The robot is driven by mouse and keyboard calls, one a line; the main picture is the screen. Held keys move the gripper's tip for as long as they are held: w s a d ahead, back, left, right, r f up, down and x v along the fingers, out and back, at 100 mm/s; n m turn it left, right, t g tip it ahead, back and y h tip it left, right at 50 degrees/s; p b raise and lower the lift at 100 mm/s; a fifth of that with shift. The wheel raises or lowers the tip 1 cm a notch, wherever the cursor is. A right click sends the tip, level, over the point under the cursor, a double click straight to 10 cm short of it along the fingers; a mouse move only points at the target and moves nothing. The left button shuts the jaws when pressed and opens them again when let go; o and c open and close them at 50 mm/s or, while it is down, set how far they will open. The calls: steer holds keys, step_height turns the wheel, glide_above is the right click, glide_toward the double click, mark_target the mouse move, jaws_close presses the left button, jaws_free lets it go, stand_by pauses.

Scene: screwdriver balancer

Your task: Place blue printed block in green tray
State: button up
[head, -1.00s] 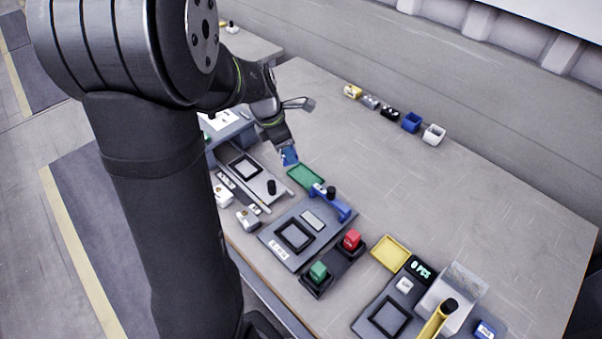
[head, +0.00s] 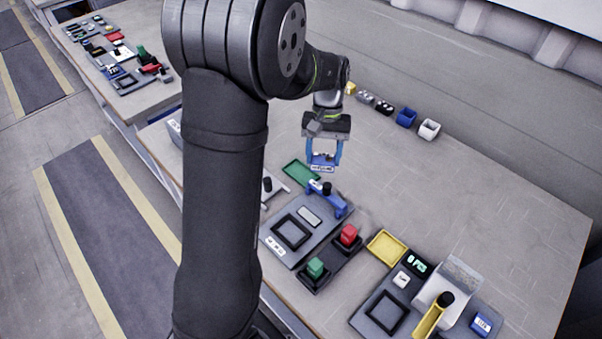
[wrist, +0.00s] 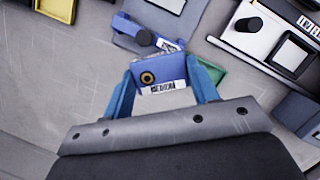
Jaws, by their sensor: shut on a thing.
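My gripper (head: 323,155) is shut on a blue printed block (head: 322,167) and holds it in the air above the table, close to the green tray. In the wrist view the block (wrist: 160,75) sits between the two blue fingers and shows a white printed label and a dark round mark. The green tray (head: 300,172) lies flat on the table, to the left of the block in the head view. In the wrist view the tray (wrist: 212,76) is partly hidden behind the right finger. The part of it that shows is empty.
A blue lever clamp (head: 330,198) on a grey fixture (head: 280,240) stands just in front of the tray. Red (head: 348,235) and green (head: 315,268) buttons and a yellow tray (head: 386,246) lie nearer. Small bins (head: 406,117) line the back.

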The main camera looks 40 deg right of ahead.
mark_target(334, 161)
steer(key=s+m, duration=0.1)
steer(key=m, duration=0.1)
steer(key=s+d+m+t, duration=0.1)
steer(key=m, duration=0.2)
steer(key=m+t, duration=0.1)
steer(key=m, duration=0.1)
steer(key=shift+s+d+m+y, duration=0.15)
steer(key=shift+s+m+y, duration=0.15)
steer(key=shift+s, duration=0.1)
steer(key=w+f, duration=0.2)
steer(key=w, duration=0.1)
steer(key=w+f, duration=0.2)
steer(key=w, duration=0.2)
steer(key=w+f, duration=0.3)
steer(key=w, duration=0.1)
steer(key=shift+w, duration=0.1)
steer(key=shift+f, duration=1.95)
steer(key=shift+f, duration=0.1)
steer(key=o, duration=1.1)
steer(key=v, duration=1.2)
